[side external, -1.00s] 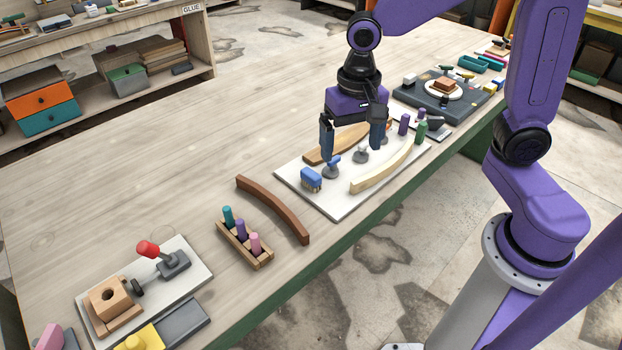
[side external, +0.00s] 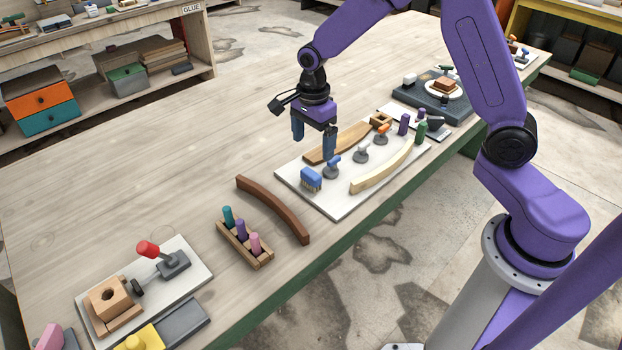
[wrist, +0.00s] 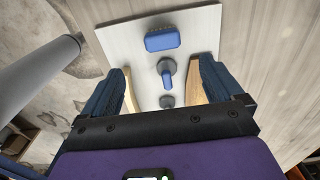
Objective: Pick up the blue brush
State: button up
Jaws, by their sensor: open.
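The blue brush (side external: 311,178) has a blue top and tan bristles. It lies on the near-left part of a white board (side external: 338,208). In the wrist view the blue brush (wrist: 162,39) is beyond the fingertips, near the board's far edge (wrist: 205,20). My gripper (side external: 313,146) is open and empty above the board's back-left edge, higher than the brush and apart from it. Its two dark fingers also show in the wrist view (wrist: 162,85), with a blue-topped clamp (wrist: 166,76) seen between them.
Beside the brush stands the blue-topped clamp (side external: 332,167), with a grey one (side external: 361,152) and an orange one (side external: 381,134) farther along. Curved wood strips, brown (side external: 336,144) and pale (side external: 383,170), flank the clamps. A dark curved strip (side external: 273,208) lies left of the board.

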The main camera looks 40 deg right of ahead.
aim_at(311, 172)
jog(key=f, duration=1.1)
jog(key=shift+w+a+f, duration=0.1)
jog(key=shift+w+f, duration=0.1)
jog(key=shift+f, duration=0.05)
jog(key=c, duration=1.1)
